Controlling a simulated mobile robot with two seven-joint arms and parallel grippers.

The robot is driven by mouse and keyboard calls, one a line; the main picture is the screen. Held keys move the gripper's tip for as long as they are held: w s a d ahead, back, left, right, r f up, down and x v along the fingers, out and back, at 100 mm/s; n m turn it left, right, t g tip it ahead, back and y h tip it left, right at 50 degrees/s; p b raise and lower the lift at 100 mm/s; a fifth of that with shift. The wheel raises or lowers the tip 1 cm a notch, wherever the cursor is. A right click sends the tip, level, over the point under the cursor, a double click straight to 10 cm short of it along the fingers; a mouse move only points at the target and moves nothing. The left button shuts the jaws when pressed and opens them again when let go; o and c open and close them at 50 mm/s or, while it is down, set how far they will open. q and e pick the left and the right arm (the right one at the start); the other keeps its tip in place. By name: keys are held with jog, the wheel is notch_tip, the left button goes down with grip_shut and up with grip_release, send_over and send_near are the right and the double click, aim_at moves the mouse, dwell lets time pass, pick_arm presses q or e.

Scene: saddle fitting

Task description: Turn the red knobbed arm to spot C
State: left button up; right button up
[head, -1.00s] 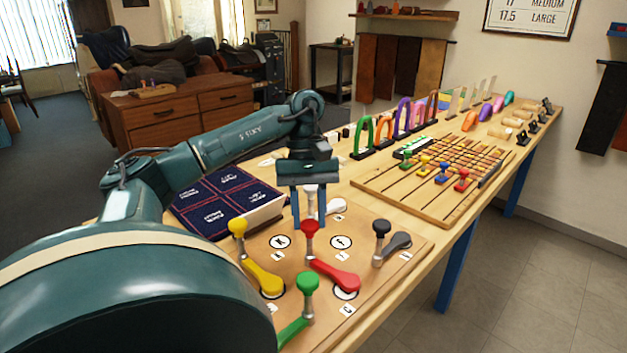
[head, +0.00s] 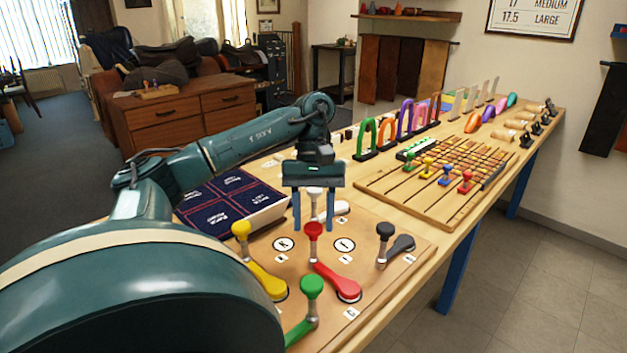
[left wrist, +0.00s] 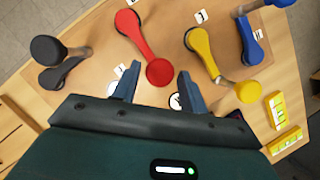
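The red knobbed arm (head: 336,280) lies on the wooden board. Its upright knob (head: 313,229) stands at the far-left end and its thick pivot end is toward the front right. My left gripper (head: 313,212) points down just behind the red knob, fingers apart with nothing held. In the left wrist view the red knob (left wrist: 159,72) shows beyond the gap between the fingertips (left wrist: 157,82), apparently not touched. A white-knobbed arm (head: 314,194) stands behind the gripper, partly hidden. Small lettered cards lie around the board; I cannot surely read which marks spot C. My right gripper is out of view.
Yellow (head: 241,229), green (head: 312,287) and dark grey (head: 385,230) knobbed arms stand around the red one. A blue arm (left wrist: 250,42) shows in the left wrist view. A dark blue labelled box (head: 230,200) and a slotted board (head: 430,190) are nearby.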

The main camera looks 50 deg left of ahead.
pick_arm(q)
jog(key=shift+o, duration=0.9)
jog(key=shift+r, duration=0.15)
jog(key=p+v, duration=1.1)
jog(key=v, duration=0.2)
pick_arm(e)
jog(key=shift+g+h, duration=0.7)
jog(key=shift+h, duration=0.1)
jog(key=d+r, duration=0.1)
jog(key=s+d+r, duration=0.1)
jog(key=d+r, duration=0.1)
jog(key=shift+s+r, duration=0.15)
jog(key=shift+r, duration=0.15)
